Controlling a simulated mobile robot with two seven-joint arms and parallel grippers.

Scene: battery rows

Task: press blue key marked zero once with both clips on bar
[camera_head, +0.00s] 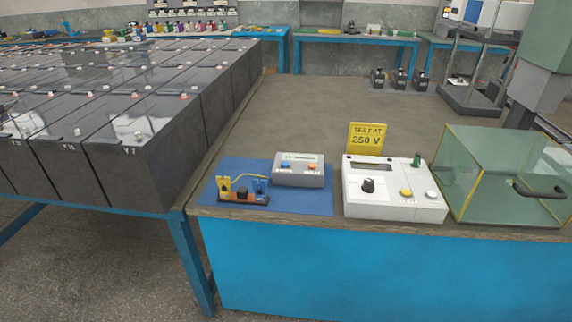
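A small grey instrument (299,178) sits on a blue mat (303,204) at the table's front left. Its sloped top has a blue key (285,165) on the left and an orange key (312,167) on the right. The marking on the blue key is too small to read. A low orange and dark bar (243,199) lies on the mat to its left. A yellow clip (224,184) stands at the bar's left end and a blue clip (261,186) at its right end. Both appear to touch the bar; their grip is too small to tell. Neither gripper is in view.
A white device (393,204) with a dark knob stands right of the mat, before a yellow "TEST AT 250 V" sign (367,138). A green clear box (508,180) is at the right. Dark batteries (130,150) fill the left.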

